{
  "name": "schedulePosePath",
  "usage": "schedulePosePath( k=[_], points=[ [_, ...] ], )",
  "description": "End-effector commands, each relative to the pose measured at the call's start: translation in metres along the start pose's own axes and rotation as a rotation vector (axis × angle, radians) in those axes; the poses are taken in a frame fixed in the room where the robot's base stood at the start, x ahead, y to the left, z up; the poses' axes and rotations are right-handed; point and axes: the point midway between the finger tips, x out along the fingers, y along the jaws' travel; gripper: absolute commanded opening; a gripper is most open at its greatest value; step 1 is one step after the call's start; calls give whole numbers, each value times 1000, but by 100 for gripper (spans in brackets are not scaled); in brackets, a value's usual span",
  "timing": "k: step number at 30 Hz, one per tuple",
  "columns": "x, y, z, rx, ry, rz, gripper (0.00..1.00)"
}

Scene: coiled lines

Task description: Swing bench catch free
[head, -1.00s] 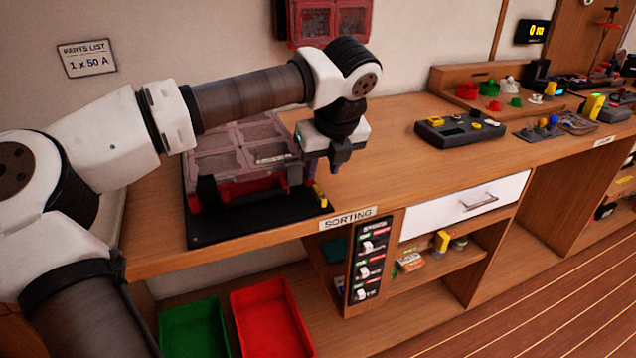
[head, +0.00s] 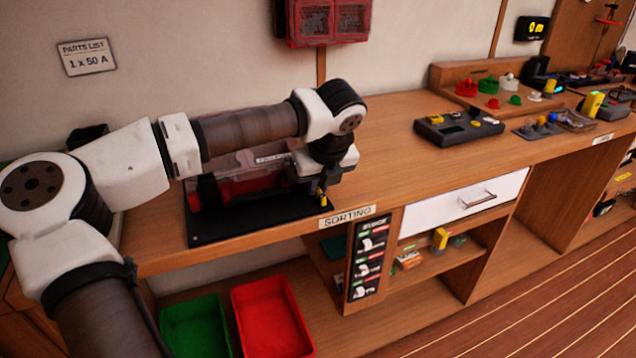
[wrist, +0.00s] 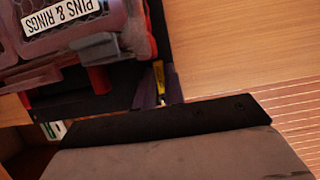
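The catch looks like a small upright yellow-and-black piece (head: 322,194) at the front right corner of the black base plate (head: 215,227), next to the case. It also shows as a yellow strip in the wrist view (wrist: 158,74). My gripper (head: 320,184) is down at this corner, pointing downward. In the wrist view its two dark fingertips (wrist: 159,92) stand on either side of the yellow strip, close to it. I cannot tell whether they touch it. The clear-lidded case with a red body (head: 238,186) sits behind, partly hidden by my arm.
The "SORTING" label (head: 346,217) is on the bench edge just right of the catch. Green (head: 196,325) and red (head: 272,318) bins stand below. The bench top (head: 385,150) to the right is clear up to a dark control box (head: 458,128).

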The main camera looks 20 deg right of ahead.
Motion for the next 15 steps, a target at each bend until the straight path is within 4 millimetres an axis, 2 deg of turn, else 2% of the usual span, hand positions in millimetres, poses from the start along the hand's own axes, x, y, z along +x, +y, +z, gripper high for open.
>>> schedulePosePath(
  k=[15],
  points=[
    [2, -1, -1, 71, 0, -30, 0]
  ],
)
